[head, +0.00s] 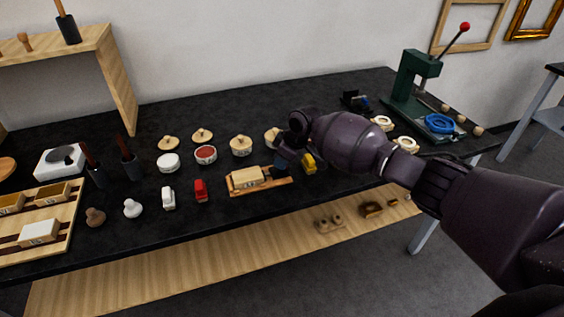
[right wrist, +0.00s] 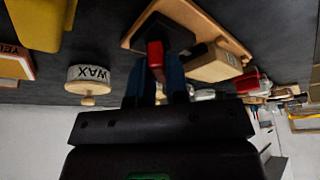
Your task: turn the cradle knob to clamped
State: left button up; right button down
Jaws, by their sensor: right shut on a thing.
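The cradle (head: 273,186) is a low wooden board on the black table in the head view, with a pale block (head: 247,177) lying in it. In the right wrist view the cradle (right wrist: 205,17) has a dark plate, and the red knob (right wrist: 154,50) stands on that plate. My right gripper (head: 281,165) is at the cradle's right end. In the right wrist view its blue fingers (right wrist: 155,68) are on both sides of the red knob, shut on it. In the head view the gripper hides the knob. My left gripper is not in view.
A yellow thing (head: 308,163) stands close to the right of the gripper. A red (head: 201,190) and a white small item (head: 168,198) stand left of the cradle. Round jars with wooden lids (head: 241,146) stand behind. A green press (head: 408,85) is at the far right.

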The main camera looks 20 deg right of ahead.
jog(key=shift+f+n+g+b, duration=0.3)
jog(key=shift+n+b, duration=0.3)
jog(key=shift+n, duration=0.4)
jog(key=n+b, duration=0.1)
jog(key=n, duration=0.1)
jog(key=n+g+b, duration=0.1)
jog(key=n+b, duration=0.1)
jog(key=shift+g+y, duration=0.3)
jog(key=shift+y, duration=0.1)
jog(key=shift+n, duration=0.3)
jog(key=shift+n+b, duration=0.3)
jog(key=shift+b, duration=0.05)
jog(key=shift+w+r+n+g+b, duration=0.15)
jog(key=shift+n+g+b, duration=0.15)
jog(key=shift+n+g, duration=0.15)
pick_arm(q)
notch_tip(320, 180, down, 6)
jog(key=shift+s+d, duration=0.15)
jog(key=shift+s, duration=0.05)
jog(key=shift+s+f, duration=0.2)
pick_arm(e)
jog(key=shift+r, duration=0.1)
jog(key=c, duration=1.1)
grip_release()
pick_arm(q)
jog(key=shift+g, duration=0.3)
